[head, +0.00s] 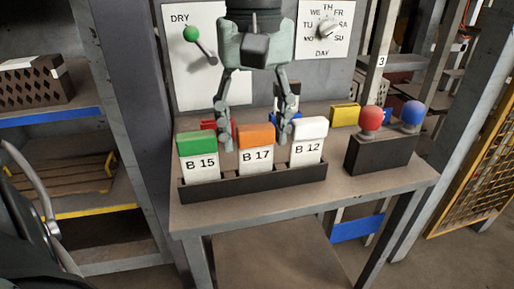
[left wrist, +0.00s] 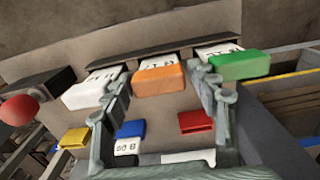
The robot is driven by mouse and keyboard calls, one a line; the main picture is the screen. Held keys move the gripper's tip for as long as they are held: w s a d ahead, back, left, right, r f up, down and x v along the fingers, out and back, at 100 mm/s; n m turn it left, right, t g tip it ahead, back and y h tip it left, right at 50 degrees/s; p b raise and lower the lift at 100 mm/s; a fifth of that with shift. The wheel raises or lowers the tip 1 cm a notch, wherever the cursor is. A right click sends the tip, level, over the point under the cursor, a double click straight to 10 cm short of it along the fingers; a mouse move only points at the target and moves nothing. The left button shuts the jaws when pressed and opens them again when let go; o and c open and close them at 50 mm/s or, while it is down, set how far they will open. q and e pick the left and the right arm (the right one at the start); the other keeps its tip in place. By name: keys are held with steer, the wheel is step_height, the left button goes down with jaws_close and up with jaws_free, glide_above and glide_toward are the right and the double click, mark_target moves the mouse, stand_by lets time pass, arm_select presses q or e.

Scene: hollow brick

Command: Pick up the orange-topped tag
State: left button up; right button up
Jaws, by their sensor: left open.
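The orange-topped tag (head: 257,136), marked B 17, stands in the middle of a dark holder (head: 255,184), between the green-topped tag (head: 197,144), marked B 15, and the white-topped tag (head: 309,129), marked B 12. My left gripper (head: 252,139) comes down from above and is open, with one finger on each side of the orange top. In the left wrist view the orange top (left wrist: 159,80) lies between the spread fingers, with the white top and green top just outside them. Whether a finger touches any tag I cannot tell. My right gripper is not in view.
Behind the holder are red, blue and yellow (head: 345,115) topped tags, partly hidden. A dark box (head: 380,154) with a red ball and a blue ball stands at the right. A green-knobbed lever (head: 191,35) and a day dial (head: 328,29) are on the back panel.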

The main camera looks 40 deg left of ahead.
mark_target(256, 144)
arm_select(q)
step_height(256, 144, down, 4)
steer(key=shift+d+r, duration=0.1)
steer(key=shift+r, duration=0.15)
steer(key=shift+c, duration=0.2)
steer(key=c, duration=0.9)
steer(key=shift+r, duration=0.1)
